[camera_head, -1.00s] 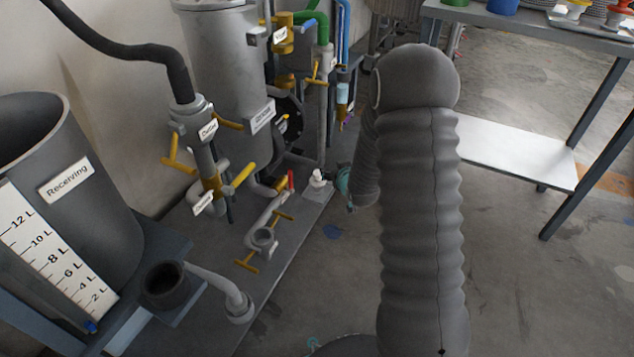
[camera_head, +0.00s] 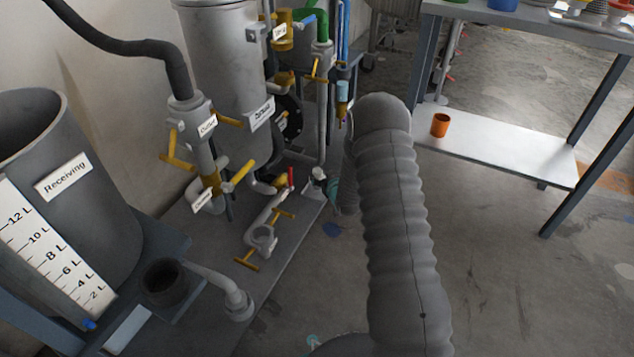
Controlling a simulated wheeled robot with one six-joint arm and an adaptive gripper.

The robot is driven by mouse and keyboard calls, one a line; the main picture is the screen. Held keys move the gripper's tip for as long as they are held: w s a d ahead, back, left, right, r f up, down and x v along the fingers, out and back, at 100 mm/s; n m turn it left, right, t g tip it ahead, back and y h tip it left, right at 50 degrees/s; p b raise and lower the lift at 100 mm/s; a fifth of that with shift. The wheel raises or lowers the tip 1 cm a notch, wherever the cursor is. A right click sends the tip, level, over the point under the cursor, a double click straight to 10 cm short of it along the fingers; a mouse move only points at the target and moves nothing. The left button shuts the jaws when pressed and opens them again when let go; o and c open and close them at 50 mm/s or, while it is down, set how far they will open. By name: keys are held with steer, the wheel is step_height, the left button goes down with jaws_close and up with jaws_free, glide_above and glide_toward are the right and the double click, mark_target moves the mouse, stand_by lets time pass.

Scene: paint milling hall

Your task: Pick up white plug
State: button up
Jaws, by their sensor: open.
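The small white plug (camera_head: 318,173) is at the right edge of the grey machine platform (camera_head: 290,245), near the red-tipped valve handle. My gripper (camera_head: 330,187) is just right of the plug and very close to it. Only a dark and teal part of the gripper shows; my grey sleeved arm covers much of the rest. The gripper is open. I cannot tell whether its fingers are around the plug or touching it. The lower part of the plug is partly hidden.
Pipes with yellow handles (camera_head: 240,172) and a grey tank (camera_head: 222,60) stand left of the plug. The receiving vessel (camera_head: 65,190) is at far left. An orange cup (camera_head: 440,125) stands on the white lower shelf (camera_head: 500,150). Floor at right is clear.

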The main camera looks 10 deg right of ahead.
mark_target(318, 171)
steer(key=shift+a+b+x, duration=0.2)
steer(key=shift+b+x, duration=0.2)
steer(key=shift+x, duration=2.45)
jaws_close()
